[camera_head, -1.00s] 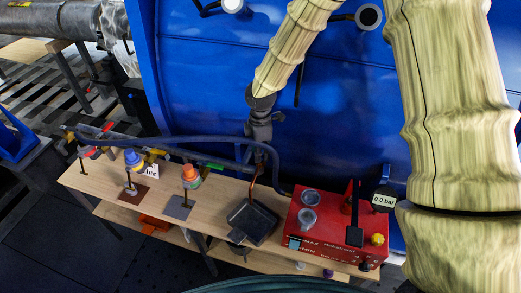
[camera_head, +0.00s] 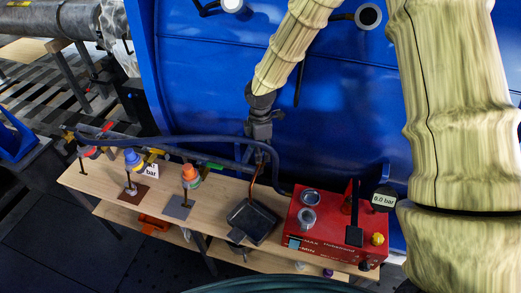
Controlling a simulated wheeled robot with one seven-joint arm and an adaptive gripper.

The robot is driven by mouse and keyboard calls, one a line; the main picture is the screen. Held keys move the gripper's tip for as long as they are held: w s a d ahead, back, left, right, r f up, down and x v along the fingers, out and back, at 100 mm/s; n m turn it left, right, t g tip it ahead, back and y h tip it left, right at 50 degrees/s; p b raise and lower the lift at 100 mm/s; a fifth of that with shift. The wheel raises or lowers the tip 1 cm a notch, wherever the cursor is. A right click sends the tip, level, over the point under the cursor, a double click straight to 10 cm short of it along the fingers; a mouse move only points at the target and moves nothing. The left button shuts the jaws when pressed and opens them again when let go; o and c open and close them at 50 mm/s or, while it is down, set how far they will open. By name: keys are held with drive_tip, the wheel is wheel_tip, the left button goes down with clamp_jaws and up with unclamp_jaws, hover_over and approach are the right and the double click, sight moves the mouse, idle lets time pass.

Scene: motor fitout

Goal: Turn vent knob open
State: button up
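A red pump box (camera_head: 325,226) stands at the right end of the wooden bench. A small yellow knob (camera_head: 377,239) is on its right side and a dark round knob (camera_head: 365,264) is at its front lower edge. I cannot tell for sure which knob is the vent knob. A gauge (camera_head: 384,199) above the box appears to read 0.0 bar. My gripper (camera_head: 262,142) hangs at the end of the sleeved arm, above the back edge of the bench and left of the box. It is apart from both knobs. Its fingers are small and dark, so their opening is unclear.
A black square pan (camera_head: 252,222) lies left of the box, below my gripper. Dark hoses (camera_head: 180,146) run along the bench's back. Blue-topped (camera_head: 132,158) and orange-topped (camera_head: 190,173) fittings stand further left. A large blue tank (camera_head: 220,90) rises behind.

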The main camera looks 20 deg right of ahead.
wheel_tip(320, 180, up, 11)
drive_tip(key=shift+r, duration=0.2)
idle(0.3)
drive_tip(key=shift+s, duration=0.1)
idle(0.3)
